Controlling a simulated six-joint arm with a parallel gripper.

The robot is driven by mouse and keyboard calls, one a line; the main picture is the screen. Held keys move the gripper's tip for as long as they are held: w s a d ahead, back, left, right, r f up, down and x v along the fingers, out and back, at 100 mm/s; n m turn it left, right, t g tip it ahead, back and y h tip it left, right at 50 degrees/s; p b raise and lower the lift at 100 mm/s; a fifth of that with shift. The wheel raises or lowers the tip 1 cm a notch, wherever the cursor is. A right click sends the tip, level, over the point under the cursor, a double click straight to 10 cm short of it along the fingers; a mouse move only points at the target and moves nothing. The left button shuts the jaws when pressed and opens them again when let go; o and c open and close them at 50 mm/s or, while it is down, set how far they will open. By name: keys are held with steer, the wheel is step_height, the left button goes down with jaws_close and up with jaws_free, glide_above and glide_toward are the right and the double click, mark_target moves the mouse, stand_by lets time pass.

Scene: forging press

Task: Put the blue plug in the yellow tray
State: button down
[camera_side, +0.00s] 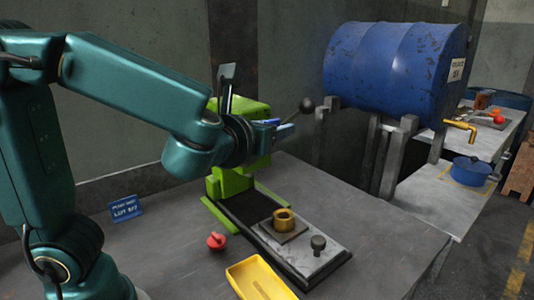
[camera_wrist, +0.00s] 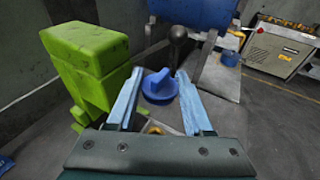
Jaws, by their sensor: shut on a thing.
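The blue plug (camera_wrist: 160,84) sits between the two light-blue fingers of my gripper (camera_wrist: 160,74) in the wrist view, its raised grip facing the camera. In the side view my gripper (camera_side: 288,127) is high in front of the green press, shut on the plug; a small patch of blue shows there, but plug and fingers are hard to tell apart. The yellow tray (camera_side: 260,281) lies on the grey bench at the bottom of the side view, well below and left of my gripper. Its visible inside is empty.
A red plug (camera_side: 216,241) stands just beyond the tray. The green press (camera_side: 225,186) has a ball-ended lever (camera_side: 307,105) close to my gripper. A brass ring (camera_side: 285,219) and grey knob (camera_side: 318,244) stand on the press plate. A blue drum (camera_side: 390,70) is behind.

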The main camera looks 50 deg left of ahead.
steer(key=w+f+y, duration=0.1)
steer(key=w+f, duration=0.3)
steer(key=f, duration=0.1)
steer(key=n, duration=0.1)
glide_above(284, 209)
steer(key=s+d, duration=0.1)
step_height(284, 209, down, 6)
steer(key=r, duration=0.1)
steer(key=shift+s+d+f+g+y, duration=0.15)
steer(key=shift+d+f+g+y, duration=0.05)
steer(key=shift+g+y, duration=0.2)
steer(key=shift+f, duration=4.8)
steer(key=shift+f, duration=0.15)
steer(key=shift+c, duration=1.5)
jaws_free()
steer(key=shift+f, duration=0.1)
